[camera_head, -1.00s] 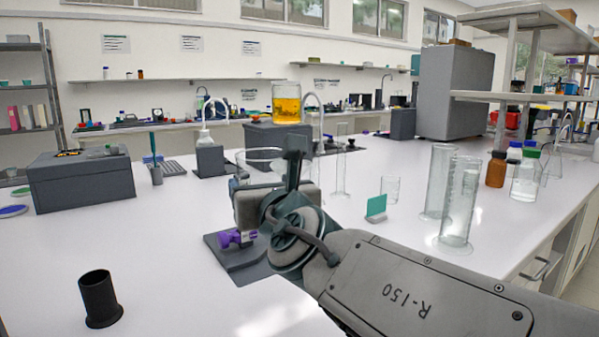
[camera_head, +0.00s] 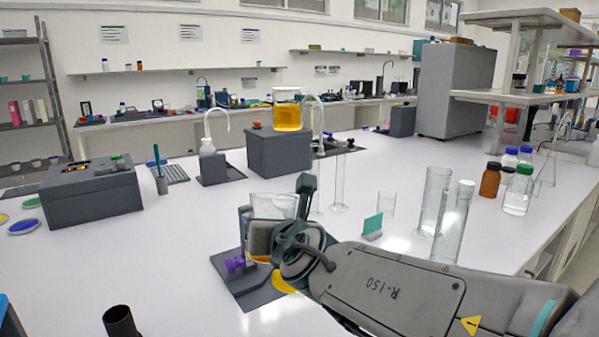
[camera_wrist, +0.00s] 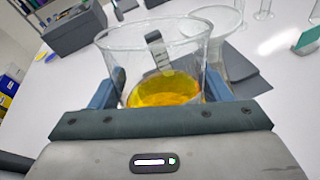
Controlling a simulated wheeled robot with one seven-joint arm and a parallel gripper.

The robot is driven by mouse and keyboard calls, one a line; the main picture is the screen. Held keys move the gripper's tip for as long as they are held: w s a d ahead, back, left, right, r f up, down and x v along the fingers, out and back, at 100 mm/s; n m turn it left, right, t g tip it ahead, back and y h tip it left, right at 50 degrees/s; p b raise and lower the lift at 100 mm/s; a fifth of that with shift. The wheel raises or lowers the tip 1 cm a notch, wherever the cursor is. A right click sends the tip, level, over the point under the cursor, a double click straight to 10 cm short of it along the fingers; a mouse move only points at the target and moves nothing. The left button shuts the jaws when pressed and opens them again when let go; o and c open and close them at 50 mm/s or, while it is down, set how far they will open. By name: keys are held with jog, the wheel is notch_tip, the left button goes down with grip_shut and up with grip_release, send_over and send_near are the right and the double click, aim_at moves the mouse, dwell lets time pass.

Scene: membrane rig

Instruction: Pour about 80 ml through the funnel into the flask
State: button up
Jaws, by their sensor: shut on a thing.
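My gripper (camera_wrist: 155,105) is shut on a clear glass beaker (camera_wrist: 125,60) with amber-yellow liquid (camera_wrist: 165,88) low in it. The liquid surface slants a little in the wrist view. The held beaker also shows in the head view (camera_head: 272,203), partly behind my gripper (camera_head: 285,228). Beyond the beaker in the wrist view is another clear glass piece with a wide rim (camera_wrist: 228,18), perhaps the funnel. The dark grey rig base (camera_head: 250,290) with a purple clamp (camera_head: 234,265) lies below my gripper.
A second beaker of amber liquid (camera_head: 288,117) stands on a grey box (camera_head: 280,152) behind. Tall glass cylinders (camera_head: 432,203) and a teal card (camera_head: 372,226) stand to the right. A black cup (camera_head: 120,322) is at front left.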

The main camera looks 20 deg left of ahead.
aim_at(275, 204)
jog(key=w+r+g+p, duration=0.1)
jog(key=p, duration=0.3)
jog(key=shift+w+m+g+p, duration=0.1)
jog(key=shift+m+g+p, duration=0.2)
jog(key=shift+m+p, duration=0.1)
jog(key=shift+w+r+h+p, duration=0.25)
jog(key=shift+r+h+p, duration=0.25)
jog(key=shift+p, duration=0.55)
jog(key=r+g+p, duration=0.1)
jog(key=p, duration=0.2)
jog(key=shift+w+m, duration=0.4)
jog(key=shift+m+g+p, duration=0.3)
jog(key=shift+g+p, duration=0.4)
jog(key=shift+p, duration=0.5)
jog(key=shift+w+f+g+p, duration=0.1)
jog(key=shift+f+g+p, duration=0.35)
jog(key=shift+g, duration=0.25)
jog(key=shift+m, duration=0.3)
jog(key=shift+r+g+h+p, duration=0.35)
jog(key=shift+g+p, duration=0.35)
jog(key=shift+p, duration=0.25)
jog(key=shift+w+m, duration=0.3)
jog(key=shift+w, duration=0.05)
jog(key=shift+w, duration=0.6)
